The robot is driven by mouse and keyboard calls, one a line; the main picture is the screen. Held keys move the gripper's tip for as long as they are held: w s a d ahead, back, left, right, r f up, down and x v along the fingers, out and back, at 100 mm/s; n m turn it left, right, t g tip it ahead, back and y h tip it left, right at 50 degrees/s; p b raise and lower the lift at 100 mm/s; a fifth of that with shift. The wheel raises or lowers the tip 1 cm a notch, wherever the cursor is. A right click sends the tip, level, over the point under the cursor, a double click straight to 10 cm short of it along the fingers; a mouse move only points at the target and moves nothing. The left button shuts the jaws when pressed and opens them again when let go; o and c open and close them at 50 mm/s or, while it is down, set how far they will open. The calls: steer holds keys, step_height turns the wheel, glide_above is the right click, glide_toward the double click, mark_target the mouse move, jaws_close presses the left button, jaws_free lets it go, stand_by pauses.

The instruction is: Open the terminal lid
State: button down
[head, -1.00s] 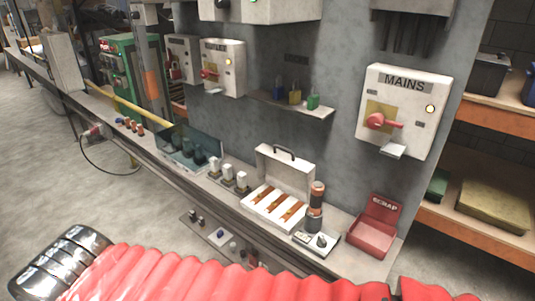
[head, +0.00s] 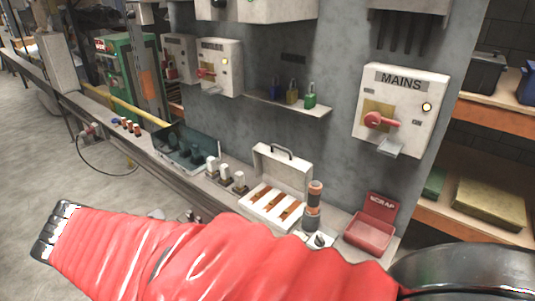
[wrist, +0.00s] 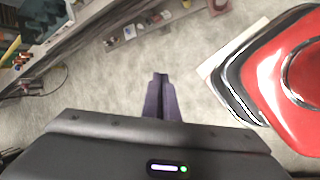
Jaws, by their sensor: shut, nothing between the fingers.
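A translucent teal cover (head: 190,138) stands on the bench around dark upright parts in the head view. It looks like the terminal lid, though I cannot be certain. A teal shape at the upper left of the wrist view (wrist: 40,22) may be the same cover. My gripper (wrist: 160,76) shows in the wrist view as two dark fingers together, shut and empty. It is over the bare floor, apart from the bench and the cover. The head view does not show its fingers.
On the bench are white-topped posts (head: 226,173), an open white case (head: 283,168), a black-and-orange cylinder (head: 314,205) and a red scrap box (head: 373,225). The MAINS box (head: 403,108) and a padlock shelf (head: 285,104) are on the wall.

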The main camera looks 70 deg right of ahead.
steer(key=s+d+n+g+h, duration=0.2)
steer(key=d+n+h, duration=0.1)
steer(key=d+n, duration=0.5)
steer(key=s+d+r+n+g+h, duration=0.1)
steer(key=s+d+n+g+h, duration=0.2)
steer(key=d+n, duration=0.4)
steer(key=s+d+r+n+g+h, duration=0.1)
steer(key=d+n, duration=0.7)
steer(key=d, duration=1)
steer(key=s+g+h, duration=0.1)
steer(key=s+h, duration=0.1)
steer(key=shift+n+g+h, duration=0.3)
steer(key=shift+h, duration=0.1)
steer(key=shift+d+r, duration=0.1)
steer(key=shift+d, duration=0.05)
glide_toward(273, 152)
steer(key=s+d+r, duration=0.2)
steer(key=s+d, duration=0.2)
steer(key=s, duration=0.1)
steer(key=shift+s+r, duration=0.1)
steer(key=shift+s, duration=0.1)
steer(key=shift+w+r, duration=0.1)
